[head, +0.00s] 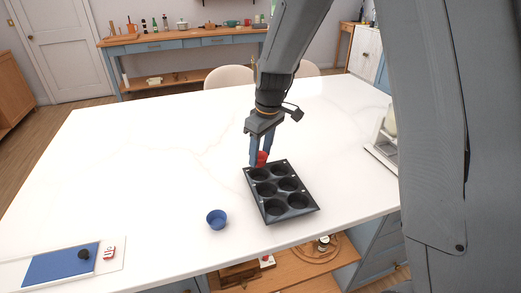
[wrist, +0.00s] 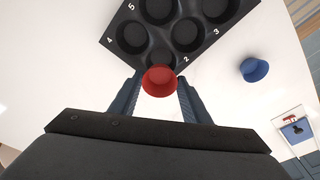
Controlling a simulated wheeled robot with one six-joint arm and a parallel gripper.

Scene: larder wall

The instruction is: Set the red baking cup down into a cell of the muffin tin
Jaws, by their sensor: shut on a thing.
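My gripper (head: 261,160) is shut on the red baking cup (head: 262,157), above the far end of the dark muffin tin (head: 278,212). In the wrist view the red cup (wrist: 159,81) sits between the two fingertips (wrist: 159,88), its rim facing the camera. The muffin tin (wrist: 118,22) fills the top of that view. The red cup overlaps the tin's nearest corner and partly covers the cell there, beside the printed 2. The other cells that show look empty. The gap between cup and tin is hard to judge.
A blue baking cup (head: 217,219) stands on the white counter left of the tin. A blue board (head: 62,265) with small dark and red items lies at the front left. A pale appliance (head: 385,140) stands at the right. The counter left of the tin is mostly clear.

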